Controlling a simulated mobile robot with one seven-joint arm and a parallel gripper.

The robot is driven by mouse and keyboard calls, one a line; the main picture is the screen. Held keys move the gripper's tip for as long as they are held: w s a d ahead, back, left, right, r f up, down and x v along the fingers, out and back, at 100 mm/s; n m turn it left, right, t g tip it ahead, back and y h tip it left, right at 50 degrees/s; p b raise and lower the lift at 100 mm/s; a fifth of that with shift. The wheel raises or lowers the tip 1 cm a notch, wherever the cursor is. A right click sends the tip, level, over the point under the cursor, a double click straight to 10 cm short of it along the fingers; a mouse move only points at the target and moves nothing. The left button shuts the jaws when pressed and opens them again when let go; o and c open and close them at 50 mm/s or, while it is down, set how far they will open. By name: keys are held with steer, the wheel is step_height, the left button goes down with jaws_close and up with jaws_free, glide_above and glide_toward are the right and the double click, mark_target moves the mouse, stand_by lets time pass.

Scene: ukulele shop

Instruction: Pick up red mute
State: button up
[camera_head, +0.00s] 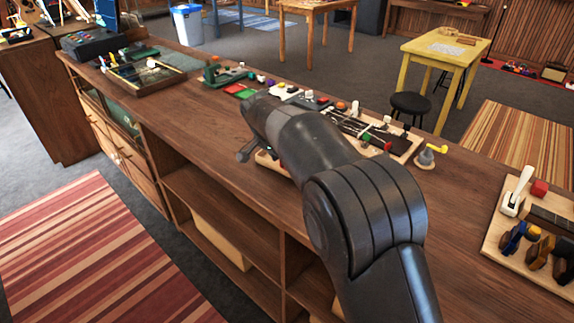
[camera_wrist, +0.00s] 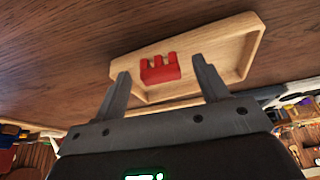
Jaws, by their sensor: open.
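The red mute (camera_wrist: 160,70), a small block with notches along one edge, lies in a shallow light-wood tray (camera_wrist: 212,43) in the wrist view. My gripper (camera_wrist: 161,67) is open and empty. Its two fingers appear on either side of the mute, apart from it in the picture; the remaining distance is hard to judge. In the head view my arm covers the mute and most of the gripper. Only a small pale edge of the tray (camera_head: 266,162) shows beside the arm.
The long wooden counter (camera_head: 215,130) holds a tool tray (camera_head: 402,146) right of my arm and a framed box (camera_head: 145,77) at far left. Bare counter lies left of my arm.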

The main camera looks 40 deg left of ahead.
steer(key=shift+w+f, duration=0.15)
steer(key=shift+f, duration=0.25)
steer(key=c, duration=1.1)
steer(key=shift+r, duration=0.1)
